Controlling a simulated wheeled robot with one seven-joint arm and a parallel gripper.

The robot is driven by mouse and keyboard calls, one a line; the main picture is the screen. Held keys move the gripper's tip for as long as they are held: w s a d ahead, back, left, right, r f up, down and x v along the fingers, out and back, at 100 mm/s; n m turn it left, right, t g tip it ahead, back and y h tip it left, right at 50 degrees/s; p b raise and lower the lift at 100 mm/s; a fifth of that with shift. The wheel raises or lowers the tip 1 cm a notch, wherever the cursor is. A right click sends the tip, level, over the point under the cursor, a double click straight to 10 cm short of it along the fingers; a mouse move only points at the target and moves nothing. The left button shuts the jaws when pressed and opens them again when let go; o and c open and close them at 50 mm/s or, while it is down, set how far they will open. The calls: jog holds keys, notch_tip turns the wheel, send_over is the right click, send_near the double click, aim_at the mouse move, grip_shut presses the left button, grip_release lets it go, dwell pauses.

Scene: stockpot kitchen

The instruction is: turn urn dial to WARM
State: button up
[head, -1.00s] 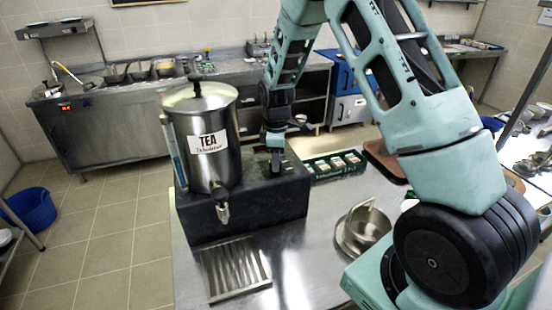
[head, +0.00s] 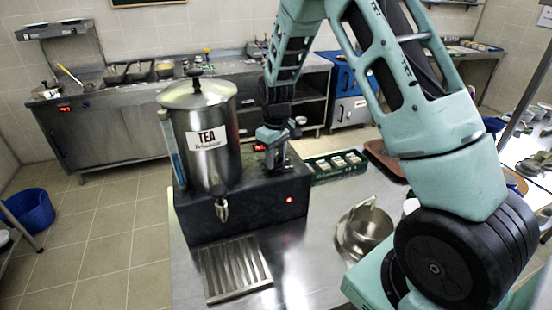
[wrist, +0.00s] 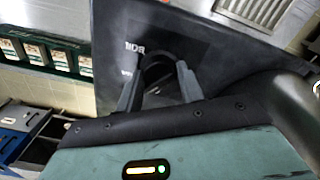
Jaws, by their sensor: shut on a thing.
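The tea urn (head: 215,150) is a steel cylinder with a black lid knob and a TEA label. It stands on a dark base box (head: 250,215). My gripper (head: 272,165) points down at the top of the box, right of the urn. In the wrist view, my gripper's two fingers (wrist: 158,85) are shut on the black dial (wrist: 158,66), one finger on each side. A red light (head: 290,199) glows on the box's front face.
A slatted drip tray (head: 235,268) lies in front of the urn. A steel pot (head: 364,230) stands on the counter to the right. A green box of packets (head: 337,165) is behind it, also in the wrist view (wrist: 45,55). Bare counter (head: 305,250) lies between tray and pot.

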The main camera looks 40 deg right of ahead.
aim_at(276, 155)
jog(key=shift+m, duration=2)
jog(key=o, duration=1)
jog(key=shift+r, duration=0.1)
notch_tip(276, 155, up, 17)
jog(key=b, duration=0.4)
jog(key=shift+r, duration=0.15)
